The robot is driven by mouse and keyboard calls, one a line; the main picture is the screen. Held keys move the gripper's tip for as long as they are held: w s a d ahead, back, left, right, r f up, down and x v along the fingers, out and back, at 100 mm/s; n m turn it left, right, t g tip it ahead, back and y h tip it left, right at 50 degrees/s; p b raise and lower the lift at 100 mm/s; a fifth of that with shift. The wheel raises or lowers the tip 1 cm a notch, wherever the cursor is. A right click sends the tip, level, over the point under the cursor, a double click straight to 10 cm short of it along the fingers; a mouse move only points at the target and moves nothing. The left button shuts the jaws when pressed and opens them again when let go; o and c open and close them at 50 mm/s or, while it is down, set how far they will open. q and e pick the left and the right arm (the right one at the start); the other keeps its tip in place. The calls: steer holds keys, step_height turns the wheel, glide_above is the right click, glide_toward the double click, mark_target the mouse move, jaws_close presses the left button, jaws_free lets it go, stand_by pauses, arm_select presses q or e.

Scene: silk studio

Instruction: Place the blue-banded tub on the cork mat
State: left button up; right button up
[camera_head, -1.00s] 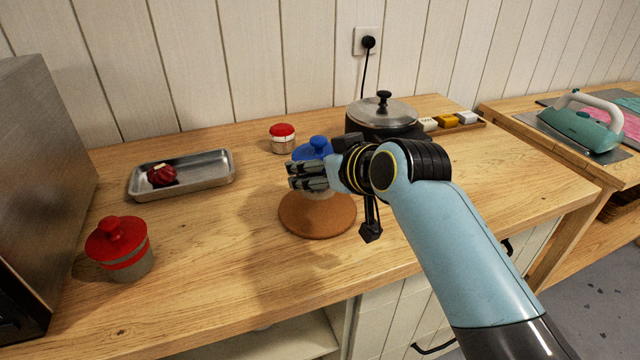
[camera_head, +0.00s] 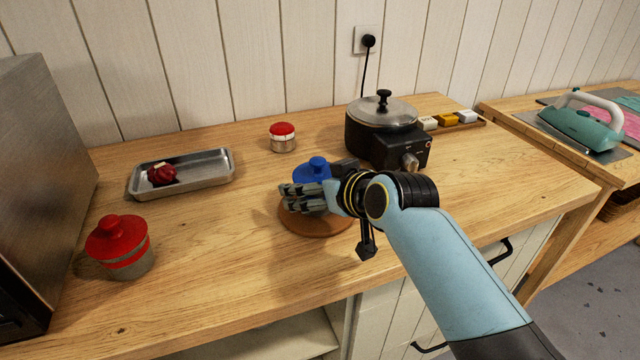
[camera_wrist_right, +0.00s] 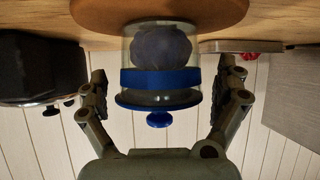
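The blue-banded tub (camera_head: 316,170) has a blue knobbed lid and stands upright over the round cork mat (camera_head: 312,229). In the right wrist view the clear tub (camera_wrist_right: 160,78) shows dark contents, with its base against the mat (camera_wrist_right: 160,9). My right gripper (camera_head: 290,196) is around the tub, fingers on either side. In the wrist view a small gap shows between each finger and the tub, so it looks open. In the head view the fingers hide the tub's lower front. My left gripper is not in view.
A red-lidded tub (camera_head: 120,247) stands front left, a metal tray (camera_head: 208,174) with a dark red item behind it. A small red-topped jar (camera_head: 282,138) and a black cooker (camera_head: 378,137) stand at the back. The counter between tray and mat is clear.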

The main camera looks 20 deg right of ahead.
steer(key=shift+s+r, duration=0.15)
steer(key=shift+r, duration=0.1)
steer(key=v, duration=1.1)
steer(key=shift+s, duration=0.25)
steer(key=shift+r, duration=0.15)
